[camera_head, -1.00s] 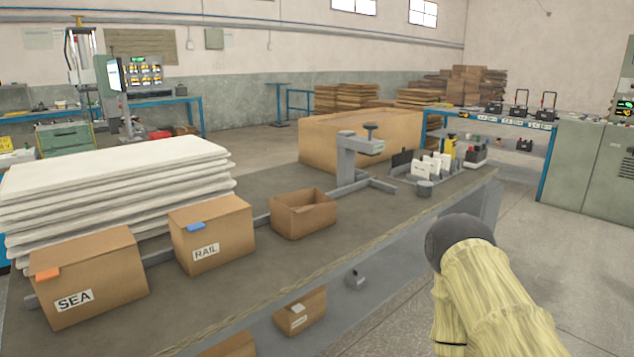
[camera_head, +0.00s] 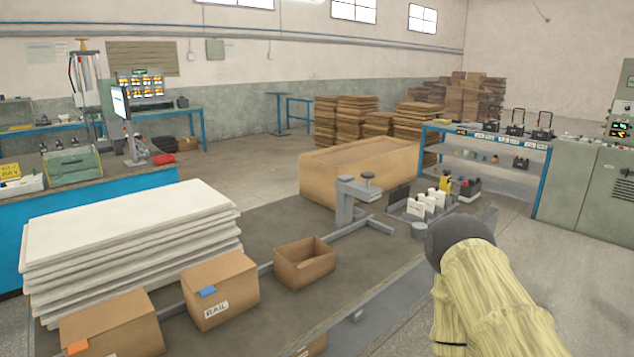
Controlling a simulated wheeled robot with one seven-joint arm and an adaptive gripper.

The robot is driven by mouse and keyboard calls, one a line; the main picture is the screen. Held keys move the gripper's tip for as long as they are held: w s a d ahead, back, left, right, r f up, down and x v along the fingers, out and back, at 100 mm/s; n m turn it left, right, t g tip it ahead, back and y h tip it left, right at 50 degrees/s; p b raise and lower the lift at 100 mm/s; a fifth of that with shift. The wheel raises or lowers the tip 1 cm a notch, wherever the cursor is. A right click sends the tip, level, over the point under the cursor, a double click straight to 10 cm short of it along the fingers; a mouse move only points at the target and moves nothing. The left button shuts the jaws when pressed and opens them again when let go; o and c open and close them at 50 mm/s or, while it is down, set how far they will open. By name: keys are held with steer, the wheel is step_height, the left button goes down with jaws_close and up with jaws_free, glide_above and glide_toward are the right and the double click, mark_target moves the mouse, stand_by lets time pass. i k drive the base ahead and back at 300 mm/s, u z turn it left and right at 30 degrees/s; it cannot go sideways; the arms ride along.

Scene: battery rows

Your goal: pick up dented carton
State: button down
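Three brown cartons stand along the table. A closed carton with an orange tab (camera_head: 118,325) is cut off at the bottom left. A closed carton marked RAIL (camera_head: 225,292) has a blue tab. A smaller open-topped carton (camera_head: 305,264) stands to its right. I cannot make out a clear dent on any of them, so I cannot tell which is the dented one. Part of another carton (camera_head: 314,347) shows below the table edge. My arm, in a pale yellow cover, reaches in at the bottom right; my gripper is out of view.
White sheets (camera_head: 130,225) are stacked behind the cartons. A large brown box (camera_head: 330,180), a grey clamp-like stand (camera_head: 346,200) and a tray of small items stand farther along the table (camera_head: 265,232). Clear floor lies right of the table.

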mark_target(297, 264)
steer(key=z, duration=1.6)
steer(key=i, duration=1.2)
steer(key=u, duration=2.9)
